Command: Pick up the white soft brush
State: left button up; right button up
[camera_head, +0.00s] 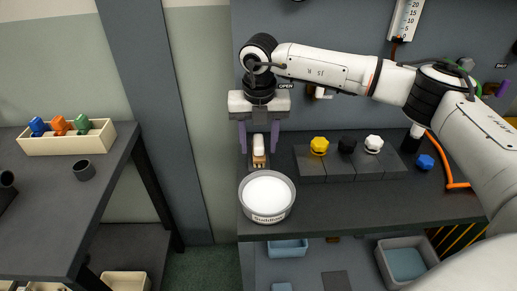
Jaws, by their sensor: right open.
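The white soft brush (258,146) is on the dark bench behind a round grey tub; its upper part is white and its lower part tan. My right gripper (259,150) points down over it, open, with one purple finger on each side of the brush. Small gaps seem to show between the fingers and the brush, though contact is hard to judge. My left gripper is not in view.
The labelled tub (267,218) of white material stands just in front of the brush. A dark block row (312,163) with yellow, black and white knobs lies to the right. A blue knob (425,161) is farther right. A tray (66,147) of coloured pieces sits on the left table.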

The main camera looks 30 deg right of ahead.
aim_at(258, 140)
grip_shut()
notch_tip(258, 140, up, 10)
jog(key=shift+r, duration=0.1)
dwell(0.5)
